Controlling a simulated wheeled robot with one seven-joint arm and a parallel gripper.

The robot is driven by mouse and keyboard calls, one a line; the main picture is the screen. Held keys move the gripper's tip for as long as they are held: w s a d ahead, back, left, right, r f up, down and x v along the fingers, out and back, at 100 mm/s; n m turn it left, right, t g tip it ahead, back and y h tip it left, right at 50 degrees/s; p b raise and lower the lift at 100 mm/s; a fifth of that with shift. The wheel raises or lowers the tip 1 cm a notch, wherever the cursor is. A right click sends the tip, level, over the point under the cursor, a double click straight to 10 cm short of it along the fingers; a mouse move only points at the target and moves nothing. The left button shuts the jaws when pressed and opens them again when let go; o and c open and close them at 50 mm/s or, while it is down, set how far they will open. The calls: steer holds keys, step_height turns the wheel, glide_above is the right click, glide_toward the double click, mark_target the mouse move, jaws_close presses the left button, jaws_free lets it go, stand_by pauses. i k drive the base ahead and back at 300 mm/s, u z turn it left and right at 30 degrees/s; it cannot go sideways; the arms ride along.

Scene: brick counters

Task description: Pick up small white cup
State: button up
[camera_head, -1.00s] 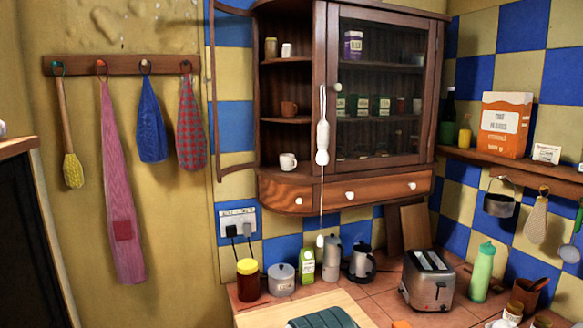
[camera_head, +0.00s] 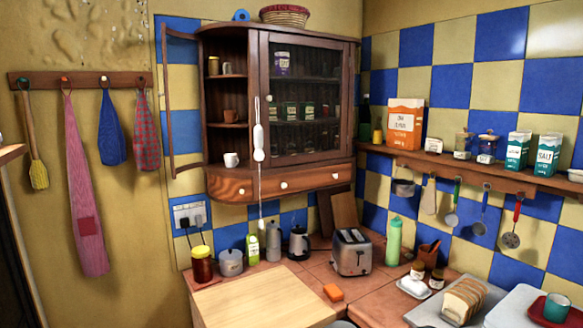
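A small white cup (camera_head: 231,160) stands upright on the lowest open shelf at the left end of the wooden wall cabinet (camera_head: 228,186). Its handle is too small to make out clearly. A brown cup (camera_head: 231,116) stands on the shelf above it. A small pale cup or mug (camera_head: 227,68) stands on the upper shelf beside a jar. My gripper is not in view, so its state and its place relative to the cup do not show.
A white pull cord (camera_head: 259,140) hangs in front of the cabinet, right of the cup. An open cabinet door (camera_head: 168,100) stands at the left. Below, the counter holds a red jar (camera_head: 202,264), a grey pot (camera_head: 231,263), a toaster (camera_head: 351,252) and a bare wooden board (camera_head: 262,298).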

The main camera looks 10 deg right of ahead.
mark_target(231, 159)
steer(key=z, duration=0.55)
steer(key=i, duration=1.4)
steer(key=u, duration=1.25)
steer(key=i, duration=0.7)
steer(key=u, duration=0.55)
